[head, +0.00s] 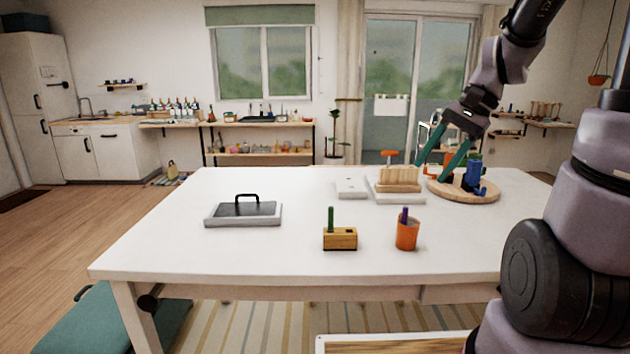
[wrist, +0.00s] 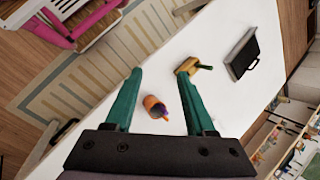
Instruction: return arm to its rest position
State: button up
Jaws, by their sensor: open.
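My gripper (head: 442,158) hangs from my arm over the right part of the white table, its two green fingers spread apart and nothing seen between them. In the head view the fingers overlap the left side of a round wooden board (head: 470,194) that bears a blue object (head: 473,172). Whether they touch anything there I cannot tell.
The white table (head: 300,250) holds a grey tray with a black handle (head: 225,213), a wooden block with a green peg (head: 340,238), the orange cup (head: 406,236) and a wooden rack (head: 397,183). The table's left and middle are mostly clear.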

jog(key=s+r+n+t+h, duration=0.3)
jog(key=s+r+t, duration=0.3)
jog(key=r, duration=0.4)
jog(key=shift+s+d+r+n+t+h, duration=0.15)
jog(key=shift+s+n+t+h, duration=0.15)
jog(key=shift+s+n, duration=0.25)
